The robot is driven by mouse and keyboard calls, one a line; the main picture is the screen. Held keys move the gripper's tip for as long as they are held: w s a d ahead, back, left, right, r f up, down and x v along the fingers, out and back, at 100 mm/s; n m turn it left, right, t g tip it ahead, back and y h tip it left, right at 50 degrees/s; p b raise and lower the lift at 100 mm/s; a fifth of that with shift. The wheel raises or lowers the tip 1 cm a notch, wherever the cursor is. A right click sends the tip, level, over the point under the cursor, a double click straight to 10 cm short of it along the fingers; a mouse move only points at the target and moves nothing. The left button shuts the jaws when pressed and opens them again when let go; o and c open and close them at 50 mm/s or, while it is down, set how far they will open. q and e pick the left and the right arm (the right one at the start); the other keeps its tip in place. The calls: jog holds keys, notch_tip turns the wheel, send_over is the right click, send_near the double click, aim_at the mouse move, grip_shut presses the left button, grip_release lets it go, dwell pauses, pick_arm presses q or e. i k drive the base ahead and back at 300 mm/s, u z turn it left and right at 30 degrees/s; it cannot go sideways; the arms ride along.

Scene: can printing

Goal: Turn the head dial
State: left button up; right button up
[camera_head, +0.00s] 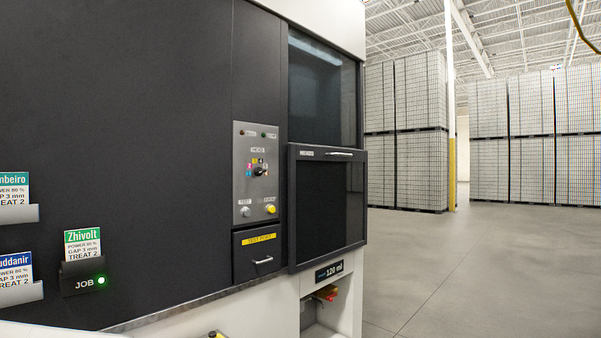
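The head dial (260,171) is a small black knob on a grey metal control panel (245,190) set in the machine's dark front. Small coloured marks surround the dial, and a label sits above it. The dial's exact pointing is too small to tell. Neither of my grippers shows in the head view, and nothing touches the dial.
Below the dial are a pale button (245,211) and a yellow button (270,209). A drawer (258,261) with a yellow label is under the panel. A dark handled door (326,205) stands out at right. A Zhivolt card (82,242) sits above a lit green JOB light (101,281).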

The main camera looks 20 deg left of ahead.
aim_at(258, 171)
jog(key=u, duration=0.2)
jog(key=i, duration=1.2)
jog(key=u, duration=0.5)
